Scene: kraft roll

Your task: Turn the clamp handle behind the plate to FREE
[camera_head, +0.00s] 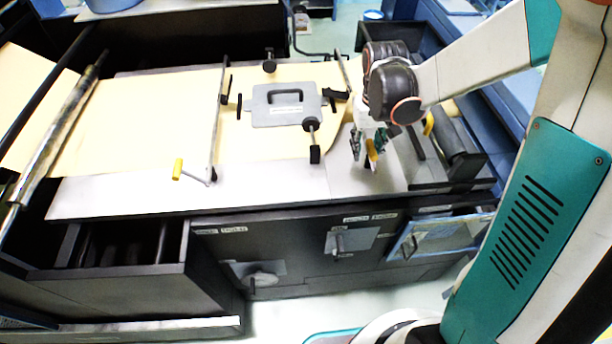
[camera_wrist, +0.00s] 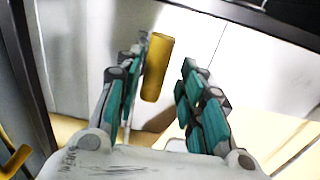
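In the head view a grey plate (camera_head: 272,107) with a dark grip lies on the brown kraft sheet. A dark clamp handle (camera_head: 269,66) stands at its far edge, behind it. I cannot read its setting. My gripper (camera_head: 366,150) is well to the right of the plate and nearer the front, over the metal bench top. In the wrist view its fingers (camera_wrist: 164,80) are apart. A yellow cylinder (camera_wrist: 157,66) shows between them, close to the left finger, with a gap to the right finger. The plate and clamp handle do not show in the wrist view.
Other dark clamp handles stand at the plate's front (camera_head: 313,140), left (camera_head: 237,102) and right (camera_head: 335,95). A metal roller (camera_head: 55,140) lies at the left. Fronts with labelled handles are below the bench (camera_head: 160,190).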

